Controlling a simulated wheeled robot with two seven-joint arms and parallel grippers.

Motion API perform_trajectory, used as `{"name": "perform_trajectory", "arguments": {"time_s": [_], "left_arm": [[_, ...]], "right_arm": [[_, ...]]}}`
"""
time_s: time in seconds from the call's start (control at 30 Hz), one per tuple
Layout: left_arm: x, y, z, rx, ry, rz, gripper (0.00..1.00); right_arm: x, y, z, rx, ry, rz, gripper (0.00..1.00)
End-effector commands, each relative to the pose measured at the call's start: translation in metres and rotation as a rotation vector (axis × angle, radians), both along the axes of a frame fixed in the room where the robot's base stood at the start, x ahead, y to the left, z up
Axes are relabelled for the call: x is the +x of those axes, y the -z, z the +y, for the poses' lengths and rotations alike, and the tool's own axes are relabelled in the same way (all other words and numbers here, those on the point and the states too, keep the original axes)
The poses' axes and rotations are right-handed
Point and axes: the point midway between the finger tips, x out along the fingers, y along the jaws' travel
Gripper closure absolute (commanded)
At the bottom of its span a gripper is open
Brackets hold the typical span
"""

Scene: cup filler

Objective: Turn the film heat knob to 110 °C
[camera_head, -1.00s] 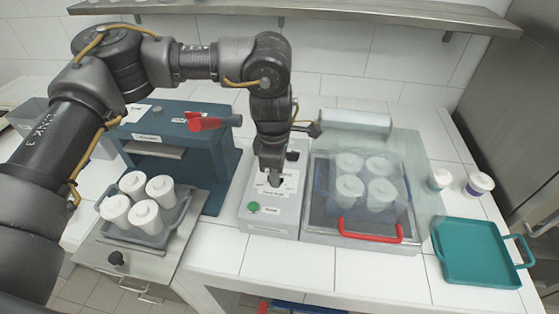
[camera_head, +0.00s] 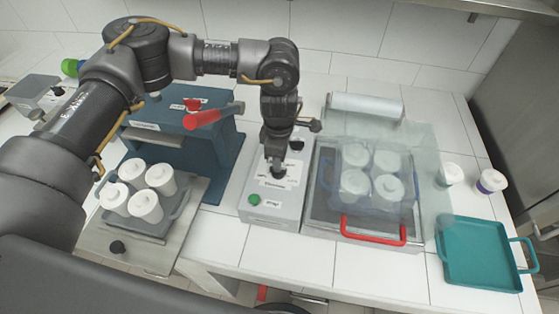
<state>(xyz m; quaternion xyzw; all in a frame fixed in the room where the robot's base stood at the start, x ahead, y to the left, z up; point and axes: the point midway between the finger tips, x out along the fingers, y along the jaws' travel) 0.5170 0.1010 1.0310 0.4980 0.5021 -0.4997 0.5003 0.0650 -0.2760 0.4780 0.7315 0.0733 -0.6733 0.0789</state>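The control box (camera_head: 270,206) is a light grey unit with labels, a green button (camera_head: 254,199) at its front and a dark knob (camera_head: 297,145) near its back right. My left gripper (camera_head: 277,172) points straight down over the middle of the box, at the labelled dial area. Its fingertips are small and dark here, and whatever lies between them is hidden. I cannot tell whether it is open or shut, or which knob is under it. The temperature marks are too small to read. My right gripper is not in view.
Right of the box stands a film-covered tray unit with a red handle (camera_head: 373,231) and several white cups. A teal tray (camera_head: 478,252) lies at the right. A blue press (camera_head: 205,150) with a red lever and a grey cup tray (camera_head: 150,221) stand left.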

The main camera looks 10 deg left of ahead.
Motion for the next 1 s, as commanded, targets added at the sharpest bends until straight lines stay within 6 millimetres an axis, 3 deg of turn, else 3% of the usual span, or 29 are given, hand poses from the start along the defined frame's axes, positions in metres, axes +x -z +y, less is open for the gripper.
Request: {"name": "perform_trajectory", "arguments": {"time_s": [0.1,0.3,0.6,0.87,1.0], "left_arm": [[0.000,0.016,-0.001,0.000,0.000,0.001,0.67],[0.000,0.034,-0.001,0.000,0.000,-0.001,0.67],[0.000,0.038,-0.001,0.000,0.002,-0.001,0.67],[0.000,0.037,-0.001,0.000,0.001,-0.001,0.99],[0.000,0.037,-0.001,0.000,0.001,-0.001,1.00]], "right_arm": [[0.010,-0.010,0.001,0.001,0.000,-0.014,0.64],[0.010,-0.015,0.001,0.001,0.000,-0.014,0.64],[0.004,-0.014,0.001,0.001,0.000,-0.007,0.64],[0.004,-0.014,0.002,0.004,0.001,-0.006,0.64],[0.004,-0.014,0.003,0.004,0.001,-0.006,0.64]]}}
